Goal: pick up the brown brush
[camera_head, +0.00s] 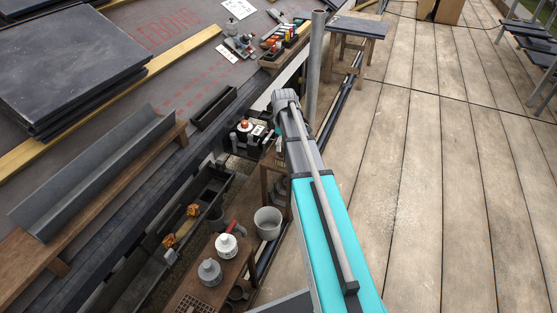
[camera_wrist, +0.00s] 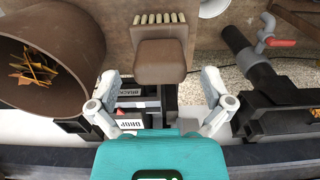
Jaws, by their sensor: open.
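A brown block-shaped thing with a row of cream bristle tufts, which looks like the brown brush (camera_wrist: 161,62), is at the upper middle of the wrist view. It lies over a brown wooden board (camera_wrist: 117,28). My gripper (camera_wrist: 159,76) is open, with one pale finger to the left and one to the right of the brush's near end. Gaps show between the fingers and the brush, and nothing is held. I cannot tell the height between them. In the head view my arm hides the gripper, and I cannot make out the brush.
A large brown round container (camera_wrist: 82,45) with leaf-like scraps is close by my left finger. A grey pipe with a red-handled valve (camera_wrist: 281,42) is at the right. Labelled black bins (camera_wrist: 130,124) lie below.

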